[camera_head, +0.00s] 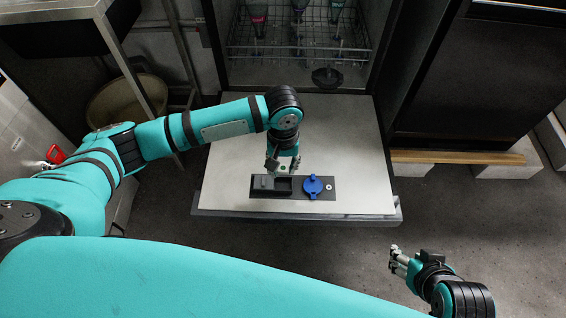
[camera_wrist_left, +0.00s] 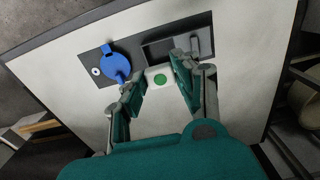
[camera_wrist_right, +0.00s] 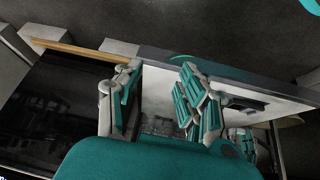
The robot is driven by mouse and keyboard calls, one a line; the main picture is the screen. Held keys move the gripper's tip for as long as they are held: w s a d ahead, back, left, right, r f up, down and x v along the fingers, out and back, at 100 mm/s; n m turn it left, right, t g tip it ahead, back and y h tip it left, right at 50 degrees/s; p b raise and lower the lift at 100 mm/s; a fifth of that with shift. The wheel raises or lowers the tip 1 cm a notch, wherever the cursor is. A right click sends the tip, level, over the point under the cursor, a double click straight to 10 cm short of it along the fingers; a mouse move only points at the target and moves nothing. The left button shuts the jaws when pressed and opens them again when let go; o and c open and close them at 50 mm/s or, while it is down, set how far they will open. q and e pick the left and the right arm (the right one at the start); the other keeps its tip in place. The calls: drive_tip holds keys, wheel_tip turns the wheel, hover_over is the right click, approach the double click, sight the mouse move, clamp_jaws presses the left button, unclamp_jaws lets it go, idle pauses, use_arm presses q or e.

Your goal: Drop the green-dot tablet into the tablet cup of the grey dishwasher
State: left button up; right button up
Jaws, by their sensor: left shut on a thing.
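The dishwasher door (camera_head: 345,150) is folded down flat, its inner face up. The dispenser panel (camera_head: 322,194) on it has an open dark tablet cup (camera_head: 284,187) at left and a blue round cap (camera_head: 313,186) at right. My left gripper (camera_head: 283,168) is shut on the white tablet with a green dot (camera_wrist_left: 160,79), held just above the cup's edge. In the left wrist view the tablet sits between the fingertips (camera_wrist_left: 160,85), beside the cup (camera_wrist_left: 160,52). My right gripper (camera_head: 396,262) is off to the right of the door, empty, its fingers apart in the right wrist view (camera_wrist_right: 160,85).
A wooden plank on pale blocks (camera_head: 455,157) lies right of the door. A beige bin (camera_head: 125,105) stands at left under a table.

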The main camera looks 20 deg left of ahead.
sight(283, 187)
use_arm(q)
drive_tip(key=shift+f, duration=3.2)
use_arm(e)
drive_tip(key=shift+s+d, duration=0.15)
drive_tip(key=shift+s, duration=0.1)
use_arm(q)
drive_tip(key=o, duration=0.9)
drive_tip(key=shift+r, duration=0.2)
wheel_tip(283, 187, up, 12)
drive_tip(key=shift+f, duration=0.2)
